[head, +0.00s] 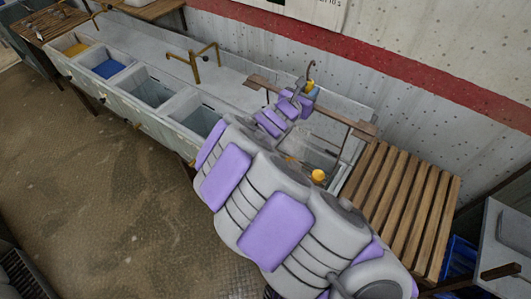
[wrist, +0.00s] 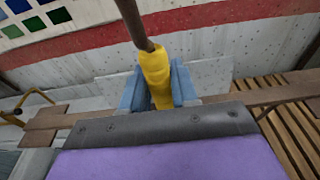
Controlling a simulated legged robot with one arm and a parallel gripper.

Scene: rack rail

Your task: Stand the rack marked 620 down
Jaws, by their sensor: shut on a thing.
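My gripper (wrist: 160,88) is shut on a yellow sleeve (wrist: 155,68). A brown rod (wrist: 133,22) runs up out of the sleeve. In the head view the sleeve (head: 310,87) shows at my gripper (head: 305,97), with a hooked brown end above it. A brown frame with flat wooden end pieces (head: 366,130) spans the sink basin at the right; its bar also shows behind my gripper in the wrist view (wrist: 75,120). I cannot tell whether the sleeve and frame are one rack. No 620 mark is readable, and my arm hides much of the frame.
A long sink trough (head: 118,97) with several basins runs left, with a brass tap (head: 194,62) at its back. A slatted wooden rack top (head: 405,205) stands at the right end. A wall with a red band closes off the back. The floor (head: 95,190) at left is clear.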

